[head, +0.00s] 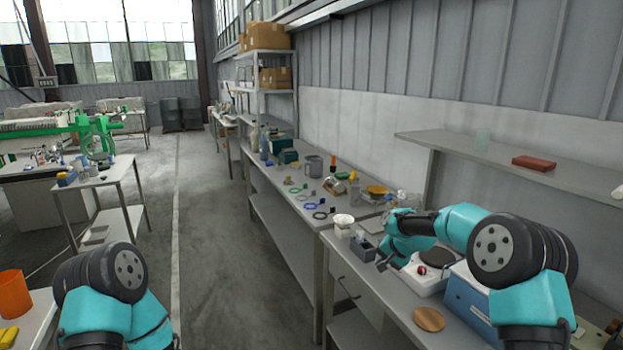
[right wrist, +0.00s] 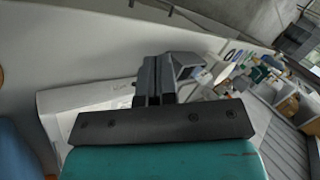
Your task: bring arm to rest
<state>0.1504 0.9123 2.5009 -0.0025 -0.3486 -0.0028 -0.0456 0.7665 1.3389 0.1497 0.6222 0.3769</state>
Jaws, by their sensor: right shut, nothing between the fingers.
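My right arm reaches in from the right of the head view over the workbench, its teal wrist pointing down. My right gripper (head: 384,264) is beside the white stirrer (head: 425,282), which has a dark round top and a red knob, and near a small dark grey box (head: 364,246). In the right wrist view the two dark fingers of the right gripper (right wrist: 154,66) are together with nothing between them. The stirrer (right wrist: 85,102) lies behind them. My left arm shows at the lower left of the head view; its gripper is not seen.
A white cup (head: 343,224) stands near the box. A blue device (head: 474,302) and a round wooden disc (head: 429,319) are nearer on the bench. A wall shelf (head: 500,153) holds a red block (head: 534,162). The floor aisle (head: 215,230) is clear.

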